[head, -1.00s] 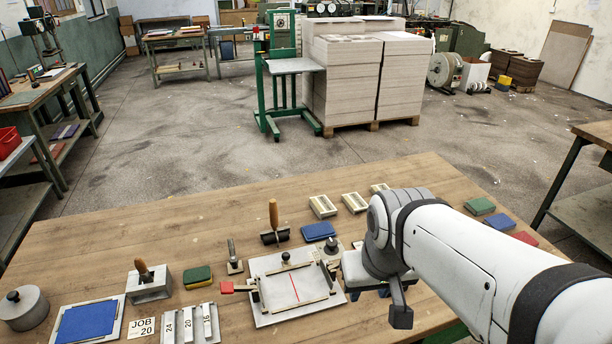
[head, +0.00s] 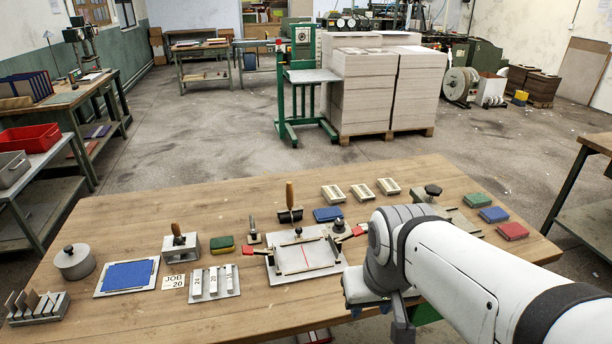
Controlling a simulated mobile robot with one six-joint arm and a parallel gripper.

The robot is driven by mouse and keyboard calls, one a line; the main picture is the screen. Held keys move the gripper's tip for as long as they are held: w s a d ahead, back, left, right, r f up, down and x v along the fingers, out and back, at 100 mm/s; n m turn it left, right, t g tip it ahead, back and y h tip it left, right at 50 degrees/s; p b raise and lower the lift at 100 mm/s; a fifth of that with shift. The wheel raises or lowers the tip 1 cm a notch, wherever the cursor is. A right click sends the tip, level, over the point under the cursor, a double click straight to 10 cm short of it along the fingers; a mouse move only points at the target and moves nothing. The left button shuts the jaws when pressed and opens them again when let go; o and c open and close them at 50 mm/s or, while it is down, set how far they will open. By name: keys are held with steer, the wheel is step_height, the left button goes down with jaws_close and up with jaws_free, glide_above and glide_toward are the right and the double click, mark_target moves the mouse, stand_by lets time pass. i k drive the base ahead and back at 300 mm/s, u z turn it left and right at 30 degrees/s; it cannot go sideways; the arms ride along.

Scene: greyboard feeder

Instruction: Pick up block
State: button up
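Several white blocks stand side by side on a grey rack (head: 234,292) at the table's front: block 24 (head: 197,284), block 20 (head: 213,281) and block 16 (head: 229,278). A card reading JOB 20 (head: 173,281) lies just left of the rack. My gripper (head: 402,326) hangs at the lower right, partly hidden by my arm and well to the right of the blocks. One dark finger part shows; I cannot tell whether it is open or shut.
A jig plate with a red line (head: 305,258) lies between the blocks and my arm. Left are a blue pad (head: 127,275), a round lidded pot (head: 74,262) and a slotted holder (head: 38,310). A roller (head: 290,213) stands behind the jig. Bare wood lies in front of the jig.

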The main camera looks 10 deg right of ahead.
mark_target(332, 194)
steer(key=u, duration=1.35)
steer(key=k, duration=1.25)
steer(key=z, duration=1)
steer(key=i, duration=1.7)
steer(key=z, duration=0.1)
